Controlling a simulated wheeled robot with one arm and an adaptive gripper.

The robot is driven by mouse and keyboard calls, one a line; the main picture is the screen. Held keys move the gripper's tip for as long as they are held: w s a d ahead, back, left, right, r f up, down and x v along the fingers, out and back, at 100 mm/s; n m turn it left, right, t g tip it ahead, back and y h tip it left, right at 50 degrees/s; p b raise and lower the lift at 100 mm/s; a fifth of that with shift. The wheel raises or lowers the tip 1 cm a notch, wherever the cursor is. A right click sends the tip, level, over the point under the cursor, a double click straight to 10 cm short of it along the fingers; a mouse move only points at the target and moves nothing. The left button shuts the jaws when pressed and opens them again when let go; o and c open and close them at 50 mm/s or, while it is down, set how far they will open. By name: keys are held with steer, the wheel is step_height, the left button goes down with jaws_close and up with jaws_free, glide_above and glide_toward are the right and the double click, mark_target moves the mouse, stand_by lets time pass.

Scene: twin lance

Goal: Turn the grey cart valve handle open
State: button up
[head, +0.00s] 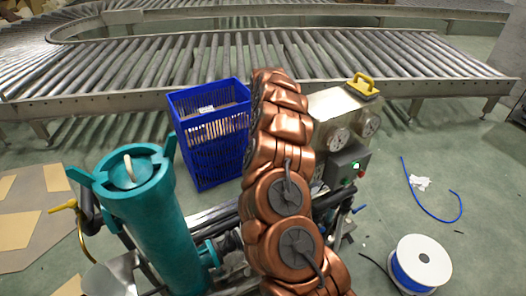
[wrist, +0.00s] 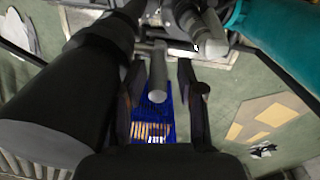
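In the wrist view, a grey rod-like handle (wrist: 158,80) with a rounded end reaches in between the fingers of my gripper (wrist: 162,74). It looks like the grey valve handle. Gaps show on both sides of it, so my gripper is open around it without visible contact. A second light grey rounded end (wrist: 211,46) shows further up and to the right, beside the teal cylinder. In the head view, my copper-coloured arm covers the middle of the cart, and I cannot make out my gripper or the grey handle there.
A teal filter cylinder (head: 147,215) stands at the left of the cart, with a yellow-handled valve (head: 64,207) beside it. A blue crate (head: 210,150) is behind. A gauge box (head: 340,118) and a white cable spool (head: 420,263) are to the right. A roller conveyor (head: 130,86) crosses the back.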

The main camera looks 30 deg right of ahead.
steer(key=r, duration=0.6)
steer(key=shift+d+r, duration=0.2)
steer(key=shift+r, duration=0.15)
steer(key=shift+w+a+r, duration=0.1)
steer(key=shift+a+r, duration=0.05)
steer(key=shift+r, duration=0.5)
steer(key=shift+a, duration=0.1)
steer(key=s+a+r+n+y, duration=0.1)
steer(key=s+a+r, duration=0.1)
steer(key=a+r, duration=0.3)
steer(key=s+a+r, duration=0.3)
steer(key=a, duration=0.5)
steer(key=s+a+r, duration=0.6)
steer(key=s+a, duration=0.2)
steer(key=s, duration=0.3)
steer(key=s+a+f+m, duration=0.1)
steer(key=s, duration=1.3)
steer(key=s+a+f+m+g+h, duration=0.1)
steer(key=s+f+m, duration=0.1)
steer(key=s, duration=1.3)
steer(key=shift+s+a+f+g, duration=0.15)
steer(key=shift+a+g, duration=0.15)
